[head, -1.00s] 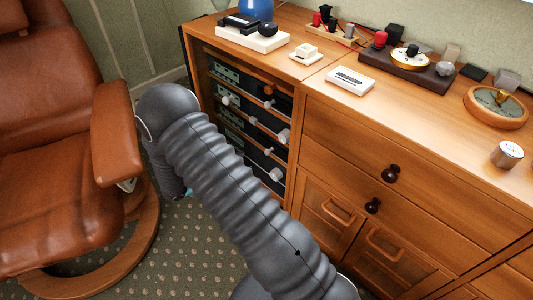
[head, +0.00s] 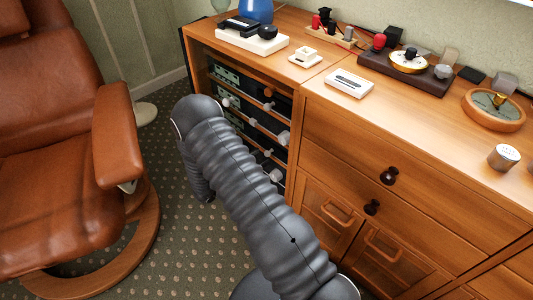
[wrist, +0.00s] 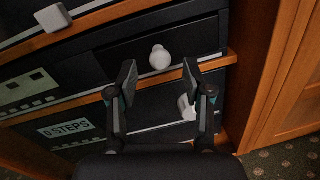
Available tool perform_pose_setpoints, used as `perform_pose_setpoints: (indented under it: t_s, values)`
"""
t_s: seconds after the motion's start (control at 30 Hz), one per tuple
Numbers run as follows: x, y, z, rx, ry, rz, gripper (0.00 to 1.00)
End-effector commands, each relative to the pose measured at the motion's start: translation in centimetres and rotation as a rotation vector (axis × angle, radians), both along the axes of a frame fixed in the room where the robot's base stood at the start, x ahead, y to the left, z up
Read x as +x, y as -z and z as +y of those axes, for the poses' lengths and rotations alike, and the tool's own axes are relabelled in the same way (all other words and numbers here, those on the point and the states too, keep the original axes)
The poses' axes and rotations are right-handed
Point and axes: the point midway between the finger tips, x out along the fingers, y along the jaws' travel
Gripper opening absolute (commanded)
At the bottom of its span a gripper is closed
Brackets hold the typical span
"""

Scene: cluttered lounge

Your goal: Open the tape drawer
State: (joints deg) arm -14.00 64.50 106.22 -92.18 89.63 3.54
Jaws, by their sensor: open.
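In the wrist view my gripper (wrist: 158,78) is open, its two dark fingers apart. A pale round knob (wrist: 160,57) on a black drawer front (wrist: 125,52) shows between and just beyond the fingertips; I cannot tell the gap. A lower black front (wrist: 140,110) has a pale knob (wrist: 187,108), partly hidden by the right finger, and a label (wrist: 68,131) reading "STEPS". No front visibly reads "tape". In the head view the stacked black fronts (head: 262,140) sit in the wooden cabinet, partly behind my arm. My gripper is hidden there.
Wooden shelf edges (wrist: 95,94) run between the fronts. A wooden upright (wrist: 255,70) stands right of them. A leather armchair (head: 62,165) is at left, with carpet (head: 175,240) between. Small items stand on the cabinet top (head: 410,110).

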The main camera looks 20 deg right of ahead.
Motion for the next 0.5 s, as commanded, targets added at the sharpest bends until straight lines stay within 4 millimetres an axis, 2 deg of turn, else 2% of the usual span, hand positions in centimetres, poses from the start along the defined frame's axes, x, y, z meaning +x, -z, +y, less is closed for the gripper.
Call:
perform_pose_setpoints:
  t_s: [0.1, 0.2, 0.5]
  values:
    - [0.4, -0.1, -1.8, 0.000, 0.003, 0.000, 0.50]
    - [0.7, -0.1, -2.7, -0.001, 0.002, 0.000, 0.50]
    - [1.0, 0.0, -3.6, 0.000, 0.000, 0.000, 0.50]
